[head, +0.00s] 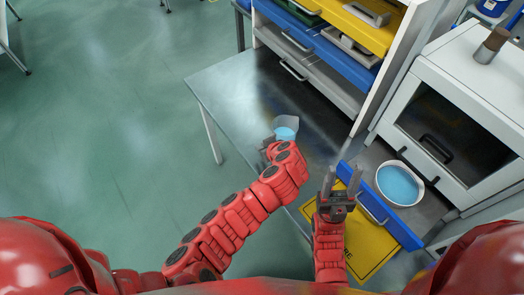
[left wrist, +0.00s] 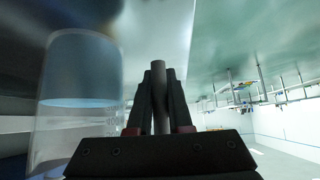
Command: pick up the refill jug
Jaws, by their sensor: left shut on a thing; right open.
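The refill jug (head: 286,127) is a clear vessel with blue liquid, over the grey metal table in the head view. In the left wrist view the jug (left wrist: 78,105) stands large at the left, with its liquid level visible. My left gripper (head: 272,143) is beside the jug. In the left wrist view its fingers (left wrist: 160,95) are shut on a grey upright bar, which appears to be the jug's handle. Whether the jug's base touches the table is hidden. My right gripper (head: 343,182) is open and empty, to the right of the jug.
A white round basin (head: 399,184) with blue liquid sits at the right by a blue drawer front (head: 395,217). A yellow sheet (head: 365,245) lies below it. A white cabinet (head: 470,110) stands at the right, stacked drawers (head: 320,45) behind. The table's left part (head: 225,90) is clear.

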